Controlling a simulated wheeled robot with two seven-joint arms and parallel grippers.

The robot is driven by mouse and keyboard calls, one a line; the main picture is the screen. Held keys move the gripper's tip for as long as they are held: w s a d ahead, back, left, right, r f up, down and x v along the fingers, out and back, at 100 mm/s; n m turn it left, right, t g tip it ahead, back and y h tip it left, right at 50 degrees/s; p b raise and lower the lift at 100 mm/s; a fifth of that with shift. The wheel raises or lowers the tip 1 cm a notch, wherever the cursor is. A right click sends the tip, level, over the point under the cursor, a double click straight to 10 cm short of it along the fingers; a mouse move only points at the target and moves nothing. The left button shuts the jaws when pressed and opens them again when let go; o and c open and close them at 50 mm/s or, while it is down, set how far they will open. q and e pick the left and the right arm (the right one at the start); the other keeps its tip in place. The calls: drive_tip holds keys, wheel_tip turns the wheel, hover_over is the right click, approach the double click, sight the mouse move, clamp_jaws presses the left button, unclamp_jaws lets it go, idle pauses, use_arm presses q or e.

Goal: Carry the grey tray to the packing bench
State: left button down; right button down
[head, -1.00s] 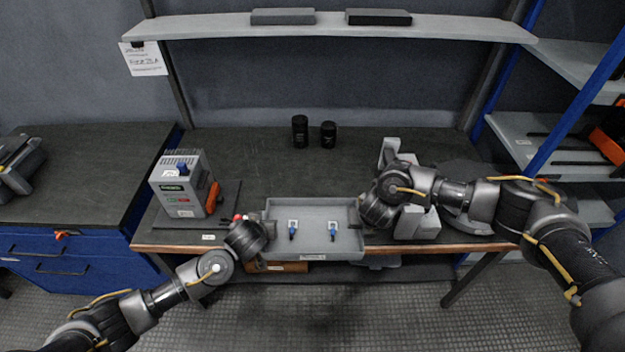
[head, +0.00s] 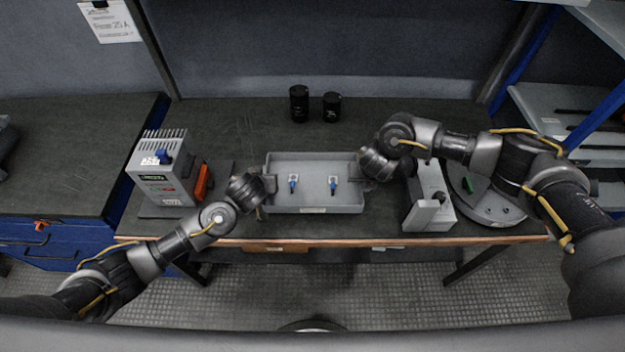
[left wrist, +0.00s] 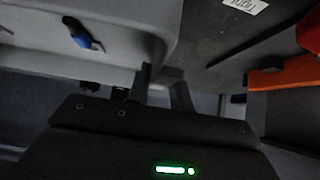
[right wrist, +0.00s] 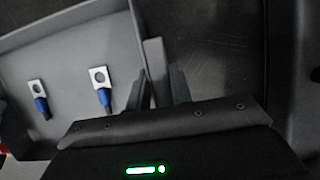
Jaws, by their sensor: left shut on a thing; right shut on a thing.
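The grey tray (head: 312,170) is between my two grippers at the front middle of the dark bench, level, with two blue-sleeved metal lugs (head: 293,184) (head: 333,183) lying in it. My left gripper (head: 270,184) is shut on the tray's left end; its fingers show at the tray wall in the left wrist view (left wrist: 165,88). My right gripper (head: 364,170) is shut on the right end; the right wrist view shows its fingers (right wrist: 160,88) at the tray's side. Whether the tray's underside touches the bench top cannot be told.
A grey power unit (head: 163,170) with an orange handle stands left. Two black cylinders (head: 299,104) (head: 332,106) stand behind the tray. A grey device (head: 429,197) and a round grey plate (head: 484,200) are at right. Another bench (head: 70,150) stands left, blue-framed shelves (head: 560,120) right.

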use_arm(q)
drive_tip(key=shift+w, duration=0.15)
use_arm(e)
drive_tip(key=shift+w, duration=0.15)
use_arm(q)
drive_tip(key=shift+f, duration=0.1)
